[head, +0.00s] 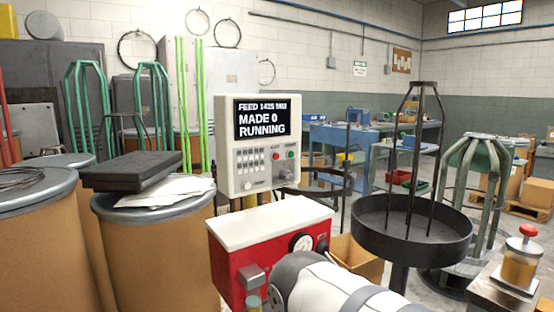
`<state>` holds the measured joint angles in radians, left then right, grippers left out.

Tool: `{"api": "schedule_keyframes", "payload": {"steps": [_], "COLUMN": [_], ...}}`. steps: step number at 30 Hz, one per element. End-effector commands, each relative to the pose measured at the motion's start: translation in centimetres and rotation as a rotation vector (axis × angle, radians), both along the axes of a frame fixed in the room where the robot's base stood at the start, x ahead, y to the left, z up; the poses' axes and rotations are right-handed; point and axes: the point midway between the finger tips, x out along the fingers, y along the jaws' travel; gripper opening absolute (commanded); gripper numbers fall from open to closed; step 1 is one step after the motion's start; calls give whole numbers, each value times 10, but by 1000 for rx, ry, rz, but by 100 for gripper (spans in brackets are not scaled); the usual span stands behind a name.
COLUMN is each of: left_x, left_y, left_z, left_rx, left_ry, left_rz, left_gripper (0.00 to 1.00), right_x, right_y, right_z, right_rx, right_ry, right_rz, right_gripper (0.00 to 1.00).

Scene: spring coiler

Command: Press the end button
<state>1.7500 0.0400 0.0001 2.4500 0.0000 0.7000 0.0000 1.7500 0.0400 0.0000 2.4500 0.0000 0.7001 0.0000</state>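A pale control panel (225,130) stands upright in the middle of the head view. Its dark screen (261,119) reads a feed line, "MADE 0" and "RUNNING". Below the screen are a keypad of small keys (249,160), a red button (276,155) and a green button (291,155). A round pale knob or button (247,186) sits at the panel's lower left. The labels are too small to read, so I cannot tell which is the end button. A white and grey arm link of mine shows at the bottom centre. Neither gripper is in view.
A red machine housing (226,262) with a white top and a gauge stands in front of the panel. A round black tray (372,240) with upright rods is at right. Brown drums (160,255) fill the left. A jar with a red cap (520,262) stands at far right.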

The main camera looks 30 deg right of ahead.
Motion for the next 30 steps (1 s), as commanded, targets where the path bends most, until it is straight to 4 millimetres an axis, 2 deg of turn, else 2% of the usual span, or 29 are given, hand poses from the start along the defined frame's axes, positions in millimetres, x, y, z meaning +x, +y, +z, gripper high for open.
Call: {"api": "schedule_keyframes", "payload": {"steps": [8,9,14,15,30], "left_x": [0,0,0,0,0], "left_y": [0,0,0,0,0], "left_z": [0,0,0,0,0], "left_rx": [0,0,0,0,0], "left_ry": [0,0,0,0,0], "left_rz": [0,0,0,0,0], "left_gripper": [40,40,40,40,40], "right_x": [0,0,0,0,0], "right_y": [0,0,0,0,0], "right_z": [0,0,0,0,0], "right_rx": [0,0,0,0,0], "right_ry": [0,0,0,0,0], "right_rz": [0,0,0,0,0], "right_gripper": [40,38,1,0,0]}}
